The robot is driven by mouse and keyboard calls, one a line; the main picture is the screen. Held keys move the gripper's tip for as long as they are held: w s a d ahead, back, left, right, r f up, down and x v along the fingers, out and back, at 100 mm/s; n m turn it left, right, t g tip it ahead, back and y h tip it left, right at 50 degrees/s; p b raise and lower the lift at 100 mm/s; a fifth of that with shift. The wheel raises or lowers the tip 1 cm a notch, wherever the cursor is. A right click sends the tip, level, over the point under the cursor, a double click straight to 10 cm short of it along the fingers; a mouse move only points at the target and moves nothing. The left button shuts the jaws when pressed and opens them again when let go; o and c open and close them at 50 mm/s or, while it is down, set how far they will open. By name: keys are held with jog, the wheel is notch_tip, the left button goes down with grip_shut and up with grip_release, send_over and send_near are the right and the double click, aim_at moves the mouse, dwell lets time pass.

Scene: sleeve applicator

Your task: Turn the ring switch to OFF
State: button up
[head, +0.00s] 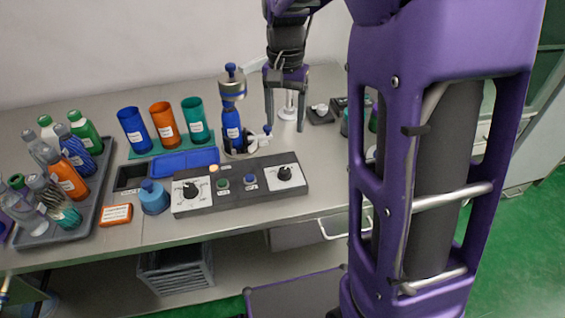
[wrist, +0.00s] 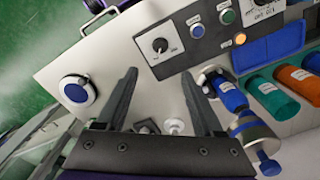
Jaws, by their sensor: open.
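A dark control panel (head: 245,201) lies near the table's front edge with two black rotary knobs on white plates. The left knob (head: 190,190) and right knob (head: 284,172) have lettering too small to read, so I cannot tell which is the ring switch or its setting. In the wrist view the right knob (wrist: 160,45) shows beyond my fingertips; the other plate (wrist: 262,8) is cut off at the top edge. My gripper (head: 286,122) is open and points down behind and above the panel's right end. Its fingers also show in the wrist view (wrist: 160,76), apart from the panel, with nothing held.
An upright applicator (head: 232,105) with a blue bottle stands left of my gripper. Blue, orange and teal cups (head: 163,127) stand behind a blue tray (head: 180,163). A bottle rack (head: 85,206) is at left. A round white-and-blue fitting (wrist: 77,90) is at the wrist view's left.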

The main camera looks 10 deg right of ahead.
aim_at(284, 169)
notch_tip(284, 169, down, 15)
jog(key=b, duration=0.2)
jog(key=shift+b, duration=0.3)
jog(key=shift+c, duration=0.3)
grip_shut()
